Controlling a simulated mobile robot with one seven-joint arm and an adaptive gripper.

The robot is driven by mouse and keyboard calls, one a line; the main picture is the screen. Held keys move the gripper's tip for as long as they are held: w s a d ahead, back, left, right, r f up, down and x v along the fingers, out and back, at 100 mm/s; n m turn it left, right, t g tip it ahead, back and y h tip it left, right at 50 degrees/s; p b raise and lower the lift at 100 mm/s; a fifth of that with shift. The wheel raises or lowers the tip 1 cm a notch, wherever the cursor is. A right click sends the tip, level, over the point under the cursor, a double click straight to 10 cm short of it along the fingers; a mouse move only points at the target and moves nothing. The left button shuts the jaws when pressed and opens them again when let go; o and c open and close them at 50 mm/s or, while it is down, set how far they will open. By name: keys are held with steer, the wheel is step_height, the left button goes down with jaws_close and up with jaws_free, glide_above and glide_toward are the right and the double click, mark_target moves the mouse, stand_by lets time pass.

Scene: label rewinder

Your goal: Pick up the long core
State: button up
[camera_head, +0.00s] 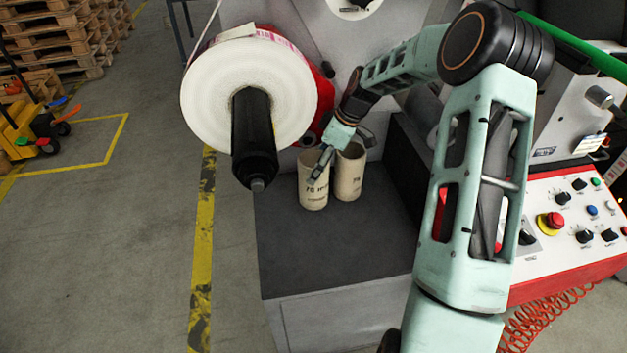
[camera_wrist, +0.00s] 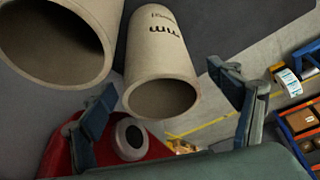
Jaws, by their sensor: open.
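Two beige cardboard cores with dark print stand upright close together on the dark bench top, a left core (camera_head: 314,190) and a right core (camera_head: 349,178). I cannot tell which is longer. My gripper (camera_head: 343,158) is open just above them, its left finger in front of the left core's rim. In the wrist view one core (camera_wrist: 160,55) shows its open end between the spread fingers of the gripper (camera_wrist: 165,82), with no finger seen pressing on it. The other core (camera_wrist: 95,25) is at the upper left, outside the fingers.
The dark bench top (camera_head: 330,255) is clear in front of the cores. A large white label roll (camera_head: 215,95) on a black spindle (camera_head: 252,135) overhangs to the left. A control panel (camera_head: 575,225) with knobs and a red button is at the right.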

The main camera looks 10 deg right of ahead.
steer(key=x, duration=0.4)
steer(key=shift+d+f, duration=0.1)
steer(key=shift+f, duration=0.2)
steer(key=shift+c, duration=0.3)
steer(key=c, duration=1.3)
